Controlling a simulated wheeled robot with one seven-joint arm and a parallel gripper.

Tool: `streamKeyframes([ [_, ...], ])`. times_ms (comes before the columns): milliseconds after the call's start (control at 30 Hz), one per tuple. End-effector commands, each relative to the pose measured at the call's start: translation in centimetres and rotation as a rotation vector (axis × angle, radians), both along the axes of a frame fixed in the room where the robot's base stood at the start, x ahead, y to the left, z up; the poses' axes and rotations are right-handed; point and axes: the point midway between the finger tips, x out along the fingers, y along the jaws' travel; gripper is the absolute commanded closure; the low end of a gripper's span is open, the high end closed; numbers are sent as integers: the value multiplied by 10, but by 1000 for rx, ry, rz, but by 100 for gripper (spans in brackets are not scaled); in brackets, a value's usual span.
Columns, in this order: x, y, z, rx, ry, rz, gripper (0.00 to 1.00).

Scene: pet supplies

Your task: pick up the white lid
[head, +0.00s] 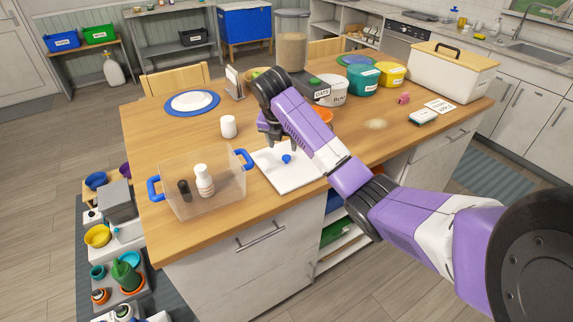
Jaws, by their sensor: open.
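My gripper (278,145) points down, open, above the white board (268,172) on the wooden table. Nothing shows between its fingers. A small blue knob-like piece (286,158) lies on the board just below it. A flat white disc (193,102) that looks like a lid rests on a blue round plate or mat (174,107) at the far left of the table, well apart from my gripper. A small white jar (228,127) stands left of my gripper. I cannot tell for sure which white piece is the lid.
A clear bin (225,197) with blue handles holds a white bottle (204,181) and a dark bottle at front left. A tall clear container (291,50), labelled tubs (363,80) and a cream box (440,72) line the back and right.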

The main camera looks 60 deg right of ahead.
Motion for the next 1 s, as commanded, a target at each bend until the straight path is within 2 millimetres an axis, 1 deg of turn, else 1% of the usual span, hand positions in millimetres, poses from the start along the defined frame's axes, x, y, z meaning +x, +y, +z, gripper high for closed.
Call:
streamKeyframes([
  [367,-1,-14,-33,4,15,6,46],
  [600,1,-26,-64,3,14,7,46],
  [700,2,-29,-70,2,12,7,46],
  [933,2,-29,-71,2,10,8,46],
  [1000,2,-29,-71,2,10,8,60],
])
